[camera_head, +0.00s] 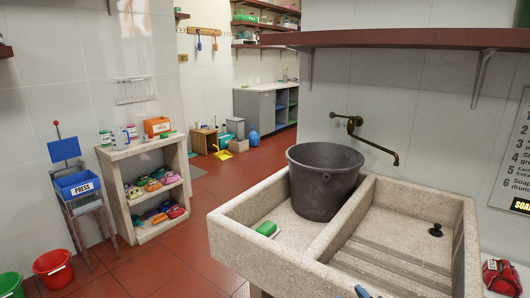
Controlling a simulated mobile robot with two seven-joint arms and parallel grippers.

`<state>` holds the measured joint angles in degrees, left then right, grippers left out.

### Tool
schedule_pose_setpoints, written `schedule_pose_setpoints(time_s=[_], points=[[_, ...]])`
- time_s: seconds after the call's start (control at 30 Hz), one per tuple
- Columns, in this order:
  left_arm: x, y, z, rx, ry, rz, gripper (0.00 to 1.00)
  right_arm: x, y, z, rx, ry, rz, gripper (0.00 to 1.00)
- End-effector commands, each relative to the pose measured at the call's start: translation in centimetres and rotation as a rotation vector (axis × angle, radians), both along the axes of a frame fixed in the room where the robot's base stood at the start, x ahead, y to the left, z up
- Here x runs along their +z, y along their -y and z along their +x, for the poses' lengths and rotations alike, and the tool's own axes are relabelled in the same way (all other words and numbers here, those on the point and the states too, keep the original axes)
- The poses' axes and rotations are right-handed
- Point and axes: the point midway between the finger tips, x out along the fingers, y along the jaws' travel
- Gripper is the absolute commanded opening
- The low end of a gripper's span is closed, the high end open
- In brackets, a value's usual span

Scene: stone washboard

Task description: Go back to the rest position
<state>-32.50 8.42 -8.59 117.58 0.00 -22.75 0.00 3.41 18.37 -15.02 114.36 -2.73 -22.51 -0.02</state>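Neither of my grippers can be made out in the head view. A small blue-grey tip (362,291) shows at the bottom edge in front of the sink; I cannot tell what it belongs to. The stone sink (232,238) with a ribbed washboard (385,268) fills the right foreground. A dark grey bucket (325,185) stands upright in the sink, toward the back near the divider. A green soap-like block (267,228) lies in the left basin. A small black plug-like object (436,230) is on the right side.
A brass tap (375,140) juts from the wall under a brown shelf (400,38). A stone shelf unit (140,190) with colourful items stands left, beside a blue PRESS bin (82,187). Red (53,268) and green (10,285) buckets are lower left. The red tiled floor (215,185) is clear between.

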Motion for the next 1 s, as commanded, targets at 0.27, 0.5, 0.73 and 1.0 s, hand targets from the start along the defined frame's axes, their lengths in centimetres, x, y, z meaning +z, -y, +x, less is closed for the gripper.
schedule_pose_setpoints(time_s=[0.27, 0.5, 0.73, 1.0], points=[[-0.2, -0.1, -0.6, 0.003, -0.013, 0.001, 0.43, -8.4, 4.5, -9.5, -0.160, -0.224, 0.127, 0.41], [-0.1, -0.1, -0.5, 0.003, -0.009, 0.001, 0.43, -14.7, 7.4, -18.6, -0.291, -0.409, 0.157, 0.41], [0.1, -0.1, -0.2, 0.001, -0.004, 0.001, 0.43, -17.4, 8.1, -23.9, -0.338, -0.508, 0.158, 0.41], [0.1, -0.1, -0.1, 0.001, -0.002, 0.001, 0.43, -17.7, 8.2, -24.6, -0.343, -0.521, 0.157, 0.41]])
